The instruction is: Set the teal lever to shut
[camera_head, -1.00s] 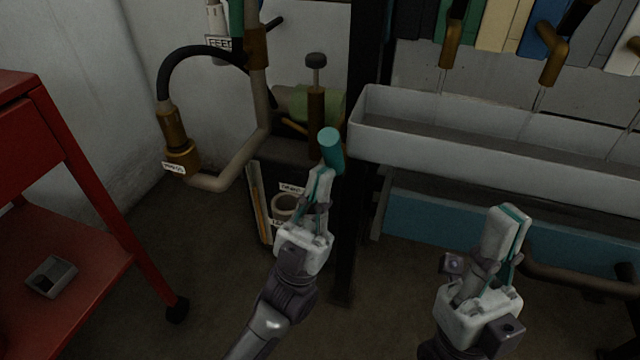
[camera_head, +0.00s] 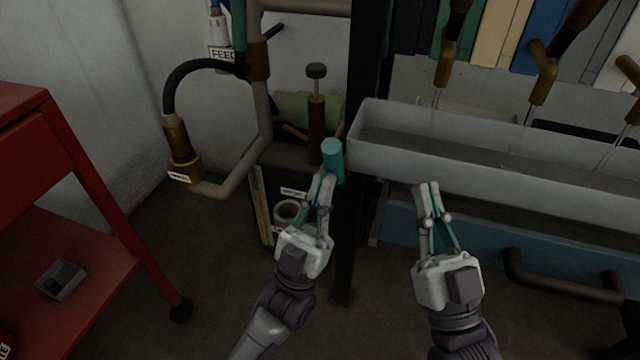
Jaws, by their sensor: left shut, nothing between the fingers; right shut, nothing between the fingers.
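The teal lever (camera_head: 333,160) shows as a short teal cylinder in front of the black post, left of the white trough. It stands nearly upright, tilted slightly. My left gripper (camera_head: 323,184) is shut and empty, its fingertips at the lever's lower end; I cannot tell whether they touch it. The lever's mount and lower part are hidden. My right gripper (camera_head: 428,192) is shut and empty, in front of the trough's lower edge and right of the lever.
A black post (camera_head: 357,220) stands just behind the lever. The white trough (camera_head: 480,150) and a blue panel with a brown pipe handle (camera_head: 565,280) fill the right. A grey pipe (camera_head: 245,165) with a black hose is at left, beside a red cart (camera_head: 95,190).

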